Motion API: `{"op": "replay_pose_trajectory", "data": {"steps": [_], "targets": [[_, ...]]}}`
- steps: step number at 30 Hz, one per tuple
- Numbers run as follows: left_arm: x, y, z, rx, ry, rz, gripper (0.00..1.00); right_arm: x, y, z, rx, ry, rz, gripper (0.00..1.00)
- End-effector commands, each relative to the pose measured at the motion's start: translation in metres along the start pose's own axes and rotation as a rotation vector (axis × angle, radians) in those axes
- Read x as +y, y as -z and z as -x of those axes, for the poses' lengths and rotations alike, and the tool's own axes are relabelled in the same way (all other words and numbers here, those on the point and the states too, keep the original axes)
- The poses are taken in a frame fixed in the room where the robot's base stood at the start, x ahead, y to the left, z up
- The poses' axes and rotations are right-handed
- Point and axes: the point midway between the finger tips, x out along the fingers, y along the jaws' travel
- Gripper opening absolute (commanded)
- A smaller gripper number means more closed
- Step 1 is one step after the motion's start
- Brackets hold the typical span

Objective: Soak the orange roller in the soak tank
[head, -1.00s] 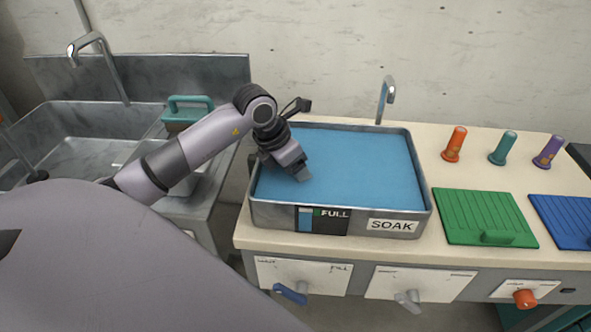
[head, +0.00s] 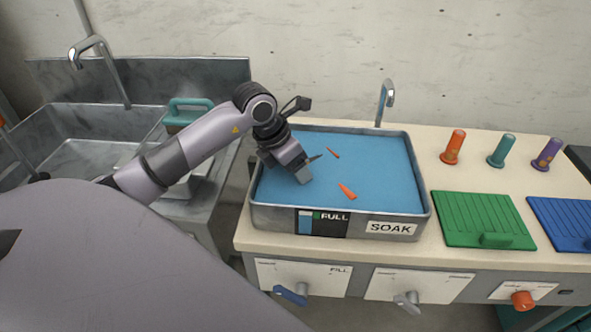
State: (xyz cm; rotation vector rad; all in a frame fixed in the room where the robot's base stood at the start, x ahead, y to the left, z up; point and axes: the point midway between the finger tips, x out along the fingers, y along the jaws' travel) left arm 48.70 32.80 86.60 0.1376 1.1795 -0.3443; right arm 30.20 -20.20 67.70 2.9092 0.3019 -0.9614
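The soak tank (head: 412,180) is a grey metal basin labelled SOAK and FULL, filled with blue liquid. Two narrow orange pieces show at the liquid's surface, one near the front (head: 347,191) and a smaller one farther back (head: 333,152). They may be parts of the orange roller, mostly under the liquid; I cannot tell. My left gripper (head: 310,166) points down into the left part of the tank, just left of the orange pieces. Its fingers look spread, with nothing visible between them; the tips are at the liquid. My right gripper is not in view.
A tap (head: 386,98) stands behind the tank. Orange (head: 453,147), teal (head: 502,150) and purple (head: 547,154) upright cylinders stand on the right counter, behind green (head: 480,216) and blue (head: 565,222) ribbed trays. A metal sink (head: 85,125) is at left. Knobs (head: 290,294) line the counter front.

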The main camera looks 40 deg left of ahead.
Motion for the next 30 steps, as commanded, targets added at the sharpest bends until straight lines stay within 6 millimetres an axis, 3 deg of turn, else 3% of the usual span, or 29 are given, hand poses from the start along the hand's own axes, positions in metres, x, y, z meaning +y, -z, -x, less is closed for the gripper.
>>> {"op": "replay_pose_trajectory", "data": {"steps": [3,30], "targets": [[-0.001,-0.007,0.017,-0.003,-0.001,-0.002,0.29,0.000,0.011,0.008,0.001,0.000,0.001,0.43],[-0.008,-0.041,0.098,-0.003,-0.001,0.000,0.29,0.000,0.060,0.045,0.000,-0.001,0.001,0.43]]}}
